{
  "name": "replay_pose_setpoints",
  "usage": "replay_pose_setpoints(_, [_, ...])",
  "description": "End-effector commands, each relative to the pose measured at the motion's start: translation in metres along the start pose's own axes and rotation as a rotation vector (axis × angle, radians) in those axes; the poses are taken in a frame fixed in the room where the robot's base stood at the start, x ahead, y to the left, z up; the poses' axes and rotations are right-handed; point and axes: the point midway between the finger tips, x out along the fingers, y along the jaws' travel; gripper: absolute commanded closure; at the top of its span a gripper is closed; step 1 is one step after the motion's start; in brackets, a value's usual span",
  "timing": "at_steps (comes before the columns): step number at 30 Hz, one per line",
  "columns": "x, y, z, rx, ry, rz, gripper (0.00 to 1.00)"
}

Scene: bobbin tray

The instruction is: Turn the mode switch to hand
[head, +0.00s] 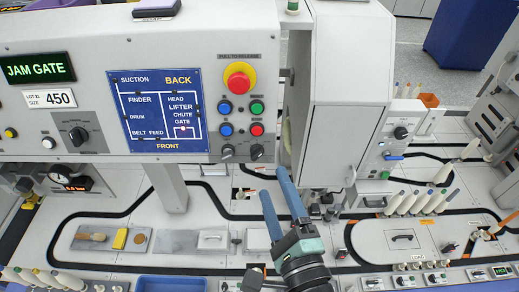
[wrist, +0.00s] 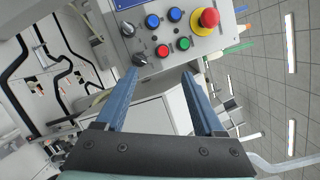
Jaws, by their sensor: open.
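Two small black rotary switches sit at the bottom of the grey control panel: a left one (head: 228,152) and a right one (head: 257,152). In the wrist view the same pair shows as an upper switch (wrist: 127,30) and a lower switch (wrist: 140,58). Their labels are unreadable, so I cannot tell which is the mode switch. A larger black rotary knob (head: 77,134) is at the panel's left. My gripper (head: 272,182) is open and empty, below the small switches in the head view. In the wrist view its blue fingers (wrist: 159,72) point at the panel, one tip near the lower switch.
A red mushroom button (head: 239,79) on yellow and several blue, green and red push buttons sit above the switches. A white cabinet (head: 347,95) stands right of the panel. Another black knob (head: 401,132) is farther right. Bobbins (head: 410,204) stand on the deck below.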

Motion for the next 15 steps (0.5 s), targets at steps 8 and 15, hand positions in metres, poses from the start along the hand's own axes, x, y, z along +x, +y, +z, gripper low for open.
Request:
replay_pose_setpoints(8, [-0.030,0.036,-0.013,0.378,0.035,0.010,0.30])
replay_pose_setpoints(15, [0.004,0.034,-0.013,0.383,0.030,0.009,0.30])
